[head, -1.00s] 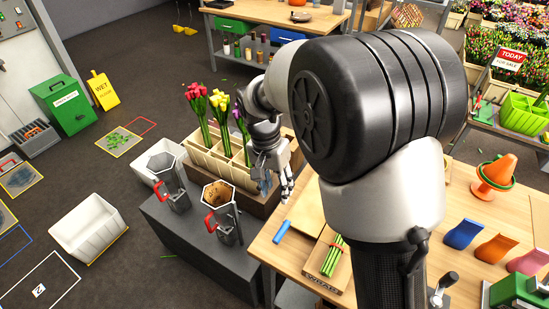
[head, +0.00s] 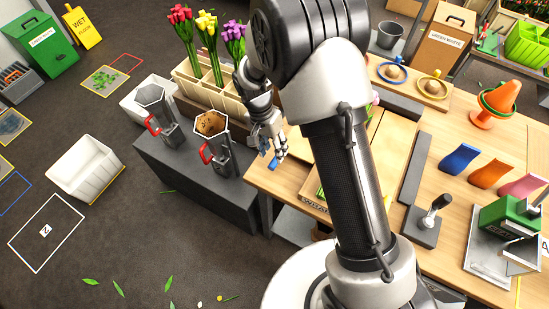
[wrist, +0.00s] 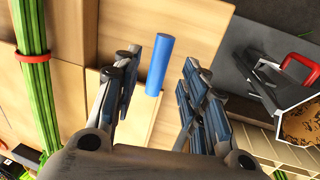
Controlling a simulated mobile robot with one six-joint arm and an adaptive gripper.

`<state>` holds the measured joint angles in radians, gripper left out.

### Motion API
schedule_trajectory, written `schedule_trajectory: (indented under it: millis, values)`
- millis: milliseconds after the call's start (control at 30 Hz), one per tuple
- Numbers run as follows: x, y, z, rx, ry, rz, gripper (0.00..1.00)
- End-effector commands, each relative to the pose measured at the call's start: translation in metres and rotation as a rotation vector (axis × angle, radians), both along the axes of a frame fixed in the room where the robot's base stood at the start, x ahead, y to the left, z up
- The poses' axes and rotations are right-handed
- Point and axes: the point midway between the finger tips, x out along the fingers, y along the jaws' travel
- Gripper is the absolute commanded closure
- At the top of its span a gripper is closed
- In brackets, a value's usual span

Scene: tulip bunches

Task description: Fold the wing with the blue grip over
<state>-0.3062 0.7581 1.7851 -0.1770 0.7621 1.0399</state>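The blue grip (wrist: 159,65) is a short blue cylinder on the edge of a pale wooden wing (wrist: 185,25). In the head view the blue grip (head: 273,164) shows just below my fingers, near the table's left edge. My gripper (wrist: 162,68) is open, its fingers on either side of the grip in the wrist view; it also shows in the head view (head: 276,153). Whether the fingers touch the grip I cannot tell. Green stems (wrist: 32,60) with a red band lie left of the wing in the wrist view. My arm hides much of the wrapping board (head: 315,205) in the head view.
Grey pitchers with red handles (head: 212,150) stand on a dark stand (head: 200,178) left of the table. A cream planter of tulips (head: 205,90) is behind them. A grey lever device (head: 427,225) and coloured scoops (head: 460,160) are on the table to the right.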

Motion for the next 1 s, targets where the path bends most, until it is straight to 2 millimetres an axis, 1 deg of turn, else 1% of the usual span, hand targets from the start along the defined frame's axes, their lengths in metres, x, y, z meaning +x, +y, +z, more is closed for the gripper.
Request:
schedule_trajectory:
  millis: [33,200,367,633,1000]
  values:
    - [-0.001,-0.002,-0.011,0.0,0.001,0.0,0.6]
    - [-0.003,-0.005,-0.031,0.0,-0.001,0.001,0.6]
    - [-0.004,-0.006,-0.038,0.0,-0.001,0.001,0.6]
    - [-0.004,-0.006,-0.038,0.0,-0.001,0.001,0.61]
    - [-0.004,-0.006,-0.038,0.0,-0.001,0.001,0.86]
